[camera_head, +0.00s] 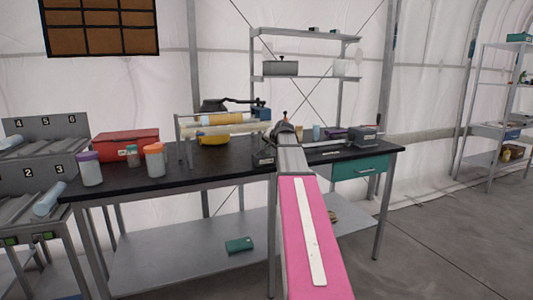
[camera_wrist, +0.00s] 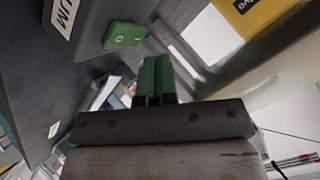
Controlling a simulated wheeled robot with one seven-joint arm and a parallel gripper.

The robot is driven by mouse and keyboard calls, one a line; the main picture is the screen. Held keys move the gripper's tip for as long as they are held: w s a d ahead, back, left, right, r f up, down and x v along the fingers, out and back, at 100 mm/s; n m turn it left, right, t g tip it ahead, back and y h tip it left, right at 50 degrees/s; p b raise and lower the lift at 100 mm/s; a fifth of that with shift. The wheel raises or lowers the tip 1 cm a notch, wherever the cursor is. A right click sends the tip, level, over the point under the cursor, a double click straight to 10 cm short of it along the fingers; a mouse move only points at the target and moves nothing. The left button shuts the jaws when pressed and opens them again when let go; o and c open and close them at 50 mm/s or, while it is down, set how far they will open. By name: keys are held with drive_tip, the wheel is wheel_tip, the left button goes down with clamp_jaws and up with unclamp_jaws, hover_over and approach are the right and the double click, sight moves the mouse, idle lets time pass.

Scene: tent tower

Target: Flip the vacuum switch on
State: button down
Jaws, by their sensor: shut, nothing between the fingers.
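The vacuum switch (camera_wrist: 124,36) is a green rocker with O and I marks, on a dark grey housing (camera_wrist: 80,62) in the upper left of the wrist view. A white label (camera_wrist: 64,16) ending in "UM" is beside it. I cannot tell which side of the rocker is pressed. My gripper (camera_wrist: 156,62) has green fingers, shut together and empty. In the picture their tips are just below and right of the switch, with a small gap. In the head view my arm reaches over the black bench, and the gripper and switch cannot be made out clearly.
The black workbench (camera_head: 225,165) holds a red box (camera_head: 126,143), lidded jars (camera_head: 154,160) and a rack with rolls (camera_head: 222,122) left of my arm. A grey device (camera_head: 363,138) stands at right. A yellow panel (camera_wrist: 250,14) shows at the wrist view's top right.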

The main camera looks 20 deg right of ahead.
sight(269, 153)
drive_tip(key=shift+f, duration=0.15)
drive_tip(key=shift+w+f, duration=0.1)
drive_tip(key=shift+f, duration=0.15)
drive_tip(key=shift+f, duration=0.35)
idle(0.8)
idle(0.4)
drive_tip(key=shift+r, duration=0.8)
drive_tip(key=shift+s+r, duration=0.2)
drive_tip(key=shift+r, duration=0.6)
drive_tip(key=shift+s+r, duration=0.15)
drive_tip(key=shift+r, duration=0.7)
drive_tip(key=shift+s+r, duration=0.2)
drive_tip(key=shift+r, duration=0.6)
drive_tip(key=shift+s, duration=0.1)
